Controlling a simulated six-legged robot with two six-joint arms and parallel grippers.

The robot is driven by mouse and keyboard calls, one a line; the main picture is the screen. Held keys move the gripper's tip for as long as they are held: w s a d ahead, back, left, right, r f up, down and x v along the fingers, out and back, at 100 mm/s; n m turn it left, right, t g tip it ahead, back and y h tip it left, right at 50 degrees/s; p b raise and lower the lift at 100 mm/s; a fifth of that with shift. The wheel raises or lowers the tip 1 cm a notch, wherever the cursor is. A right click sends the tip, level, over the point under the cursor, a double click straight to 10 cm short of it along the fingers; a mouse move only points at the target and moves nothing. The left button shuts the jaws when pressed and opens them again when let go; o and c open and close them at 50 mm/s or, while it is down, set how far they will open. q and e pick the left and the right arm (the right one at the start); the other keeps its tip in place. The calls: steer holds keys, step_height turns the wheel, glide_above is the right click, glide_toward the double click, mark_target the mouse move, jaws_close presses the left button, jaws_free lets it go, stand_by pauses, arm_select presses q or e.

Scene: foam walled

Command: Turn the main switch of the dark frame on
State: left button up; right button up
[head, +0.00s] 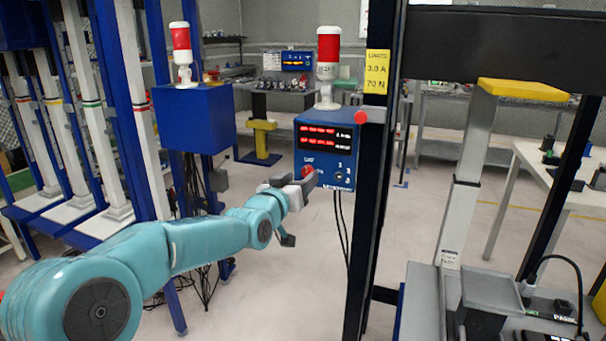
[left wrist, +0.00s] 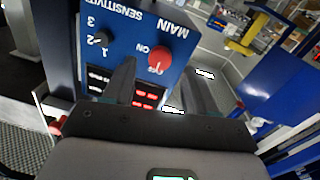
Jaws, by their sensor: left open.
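The dark frame (head: 374,200) stands right of centre in the head view, with a blue control box (head: 345,152) on its left side. The box has lit red displays and a red main switch (head: 307,171) at lower left. In the left wrist view, upside down, the red main switch (left wrist: 159,57) sits by the labels MAIN, ON and OFF; I cannot tell which its pointer faces. My left gripper (head: 306,184) is open in front of the box. Its two fingers (left wrist: 150,82) appear on either side of the switch; contact is unclear. My right gripper is out of view.
A black sensitivity knob (left wrist: 101,38) is beside the switch. A red-and-white signal lamp (head: 328,55) tops the box, and a red button (head: 361,117) is by the post. Another blue box (head: 193,118) stands left, behind my arm. Cables hang below the control box.

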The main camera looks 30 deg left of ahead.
mark_target(308, 171)
arm_select(q)
steer(key=shift+w+a, duration=0.25)
steer(key=shift+w, duration=1.05)
jaws_close()
steer(key=c, duration=1.1)
jaws_free()
